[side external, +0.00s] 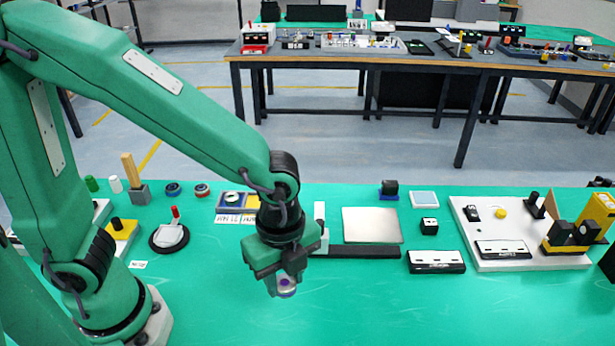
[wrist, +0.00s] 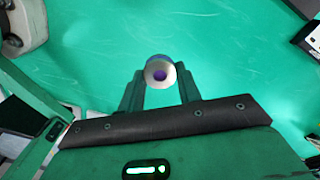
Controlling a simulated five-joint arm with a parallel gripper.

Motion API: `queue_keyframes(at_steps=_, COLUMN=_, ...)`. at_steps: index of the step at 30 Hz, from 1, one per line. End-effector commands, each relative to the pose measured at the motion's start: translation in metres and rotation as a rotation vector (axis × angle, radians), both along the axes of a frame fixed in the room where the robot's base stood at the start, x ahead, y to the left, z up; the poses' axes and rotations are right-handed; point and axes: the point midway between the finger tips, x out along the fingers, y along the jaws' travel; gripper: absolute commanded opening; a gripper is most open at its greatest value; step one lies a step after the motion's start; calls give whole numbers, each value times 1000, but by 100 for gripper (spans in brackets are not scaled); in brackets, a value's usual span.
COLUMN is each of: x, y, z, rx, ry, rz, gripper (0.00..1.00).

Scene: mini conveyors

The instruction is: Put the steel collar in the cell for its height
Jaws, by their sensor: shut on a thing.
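A black bar (side external: 365,251) and a grey plate (side external: 372,225) lie right of my gripper. A white board (side external: 490,262) with fixtures stands further right. A round black stand (side external: 169,239) is to the left. The front mat is clear.

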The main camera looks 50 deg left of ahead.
Motion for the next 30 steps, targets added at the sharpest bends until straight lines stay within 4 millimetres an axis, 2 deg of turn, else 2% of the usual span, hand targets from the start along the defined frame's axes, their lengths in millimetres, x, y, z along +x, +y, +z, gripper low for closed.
queue_keyframes(at_steps=11, x=1, y=0, z=0, rx=0, ry=-1, rz=2, gripper=7)
queue_keyframes(at_steps=17, x=8, y=4, z=2, rx=0, ry=0, rz=63, gripper=7)
queue_keyframes(at_steps=23, x=31, y=16, z=11, rx=-1, ry=-2, rz=254, gripper=7)
queue_keyframes(at_steps=30, x=73, y=48, z=28, rx=-1, ry=-2, rz=633, gripper=7)
